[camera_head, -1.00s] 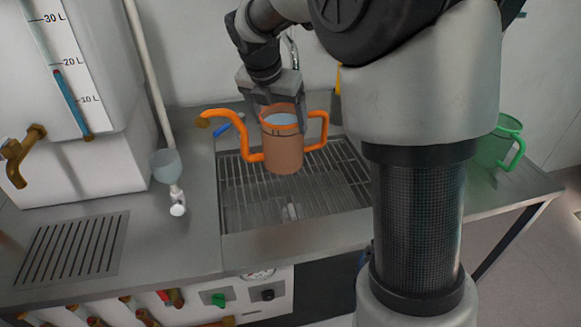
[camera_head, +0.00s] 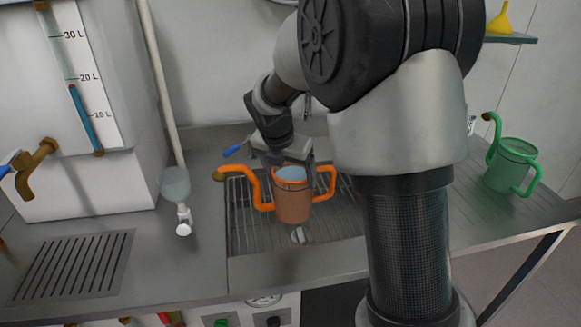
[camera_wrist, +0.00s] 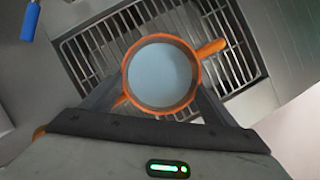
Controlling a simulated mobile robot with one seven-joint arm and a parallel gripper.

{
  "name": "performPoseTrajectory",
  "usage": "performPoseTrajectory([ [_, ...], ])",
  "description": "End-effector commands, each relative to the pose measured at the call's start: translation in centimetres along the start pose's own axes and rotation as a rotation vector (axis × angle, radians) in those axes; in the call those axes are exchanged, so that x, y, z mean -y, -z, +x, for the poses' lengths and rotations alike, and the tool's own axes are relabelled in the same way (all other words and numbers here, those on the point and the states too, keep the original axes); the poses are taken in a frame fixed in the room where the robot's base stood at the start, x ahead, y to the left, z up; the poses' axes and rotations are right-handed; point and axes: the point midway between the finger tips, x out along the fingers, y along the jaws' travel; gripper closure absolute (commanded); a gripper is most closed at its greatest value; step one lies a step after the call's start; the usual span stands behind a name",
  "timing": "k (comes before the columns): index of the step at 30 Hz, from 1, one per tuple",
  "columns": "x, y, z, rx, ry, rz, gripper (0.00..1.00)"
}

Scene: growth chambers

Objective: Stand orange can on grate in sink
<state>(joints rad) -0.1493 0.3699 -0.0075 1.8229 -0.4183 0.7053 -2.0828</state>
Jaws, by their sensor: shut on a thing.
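The orange can (camera_head: 293,204) is a watering can with a long spout on the left and a handle on the right, with pale blue liquid in it. My gripper (camera_head: 291,172) is shut on its body near the rim and holds it upright. The can is over the sink grate (camera_head: 245,225); I cannot tell whether its base touches the bars. In the wrist view the can (camera_wrist: 161,75) sits between my fingers, open top facing the camera, with the grate (camera_wrist: 100,40) behind it. The near finger hides part of its rim.
A green watering can (camera_head: 512,168) stands on the counter at the right. A blue-handled tap (camera_head: 233,151) is behind the grate. A funnel with a white valve (camera_head: 176,190) and a slotted drain plate (camera_head: 75,265) are left of the sink.

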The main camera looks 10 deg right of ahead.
Motion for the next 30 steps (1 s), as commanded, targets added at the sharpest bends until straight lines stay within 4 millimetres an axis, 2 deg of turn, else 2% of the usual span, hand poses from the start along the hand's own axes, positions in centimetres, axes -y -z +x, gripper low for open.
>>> performPoseTrajectory([
  [8,-0.1,-0.2,-0.1,0.005,-0.004,0.002,0.82],
  [9,0.0,0.0,0.1,0.0,0.0,0.001,0.18],
  [12,0.0,0.0,0.1,0.001,0.0,0.001,0.01],
  [23,0.0,-0.1,-0.3,0.002,-0.001,0.001,0.01],
  [26,-0.1,-0.2,-1.5,0.003,-0.003,0.001,0.01],
  [30,-0.1,-0.2,-4.4,0.004,-0.003,0.001,0.01],
])
